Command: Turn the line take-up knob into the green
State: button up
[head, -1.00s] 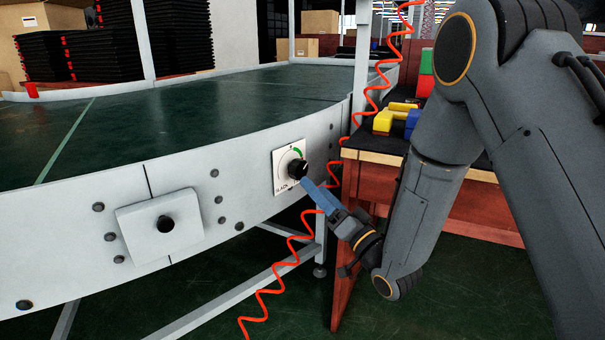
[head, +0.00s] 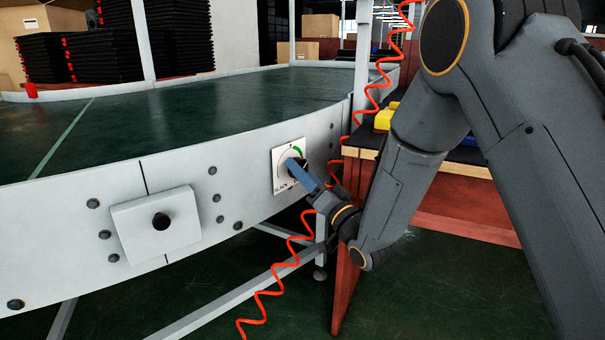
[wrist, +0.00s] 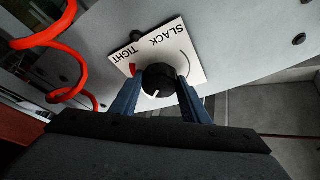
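The take-up knob (wrist: 159,79) is round and black, with a white mark on its near side in the wrist view. It sits on a white dial plate (head: 279,165) on the conveyor's side wall, lettered SLACK and TIGHT in the wrist view (wrist: 188,45). A green arc shows at the plate's upper right in the head view; a red patch shows by TIGHT in the wrist view. My gripper (wrist: 160,82) has its blue fingers on either side of the knob. I cannot tell whether they press on it. In the head view my gripper (head: 293,166) hides most of the knob.
A red coiled hose (head: 300,240) hangs close to my gripper. A workbench (head: 450,161) with yellow blocks (head: 384,118) stands at right, behind my arm.

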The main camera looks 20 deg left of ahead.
jog(key=c, duration=0.5)
jog(key=shift+n+g+y, duration=0.3)
jog(key=shift+n+g, duration=0.1)
jog(key=shift+n, duration=0.6)
jog(key=o, duration=1.1)
jog(key=shift+c, duration=0.2)
jog(key=shift+d+f, duration=0.1)
jog(key=shift+d, duration=0.05)
jog(key=p+v, duration=0.1)
jog(key=v, duration=0.6)
jog(key=shift+s+d+p, duration=0.2)
jog(key=shift+p, duration=0.15)
jog(key=shift+f, duration=0.15)
